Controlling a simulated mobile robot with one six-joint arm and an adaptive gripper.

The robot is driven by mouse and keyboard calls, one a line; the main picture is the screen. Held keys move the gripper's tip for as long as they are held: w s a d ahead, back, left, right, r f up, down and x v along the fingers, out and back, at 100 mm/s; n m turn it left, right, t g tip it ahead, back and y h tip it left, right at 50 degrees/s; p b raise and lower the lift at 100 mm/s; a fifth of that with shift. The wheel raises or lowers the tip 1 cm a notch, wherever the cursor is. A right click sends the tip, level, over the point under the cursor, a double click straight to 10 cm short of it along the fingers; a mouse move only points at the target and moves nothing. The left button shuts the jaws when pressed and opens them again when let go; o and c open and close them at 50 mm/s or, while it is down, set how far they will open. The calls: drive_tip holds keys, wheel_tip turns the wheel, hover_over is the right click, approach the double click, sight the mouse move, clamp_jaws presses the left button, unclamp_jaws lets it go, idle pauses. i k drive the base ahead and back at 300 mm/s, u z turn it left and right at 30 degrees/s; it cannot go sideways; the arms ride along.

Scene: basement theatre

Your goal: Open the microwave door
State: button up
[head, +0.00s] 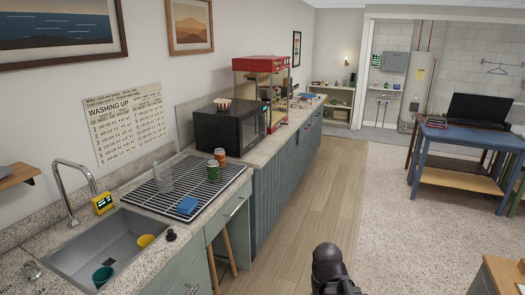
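The black microwave (217,132) stands on the counter (262,152) along the left wall, beyond the sink. Its front, with the door (251,129), faces right toward the aisle and shows at a steep angle. The door looks closed. A dark rounded part of my arm shows at the bottom edge, right of centre, well apart from the microwave. My gripper's fingers are not visible.
A striped popcorn tub (222,104) sits on the microwave. A red popcorn machine (262,80) stands just beyond. Nearer are two cups (213,171), a blue sponge (187,205) and a sink (105,250). The wooden floor aisle (320,190) is clear. A blue table (470,140) stands right.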

sight(248, 125)
drive_tip(key=z, duration=0.05)
drive_tip(key=i, duration=3.55)
drive_tip(key=z, duration=0.05)
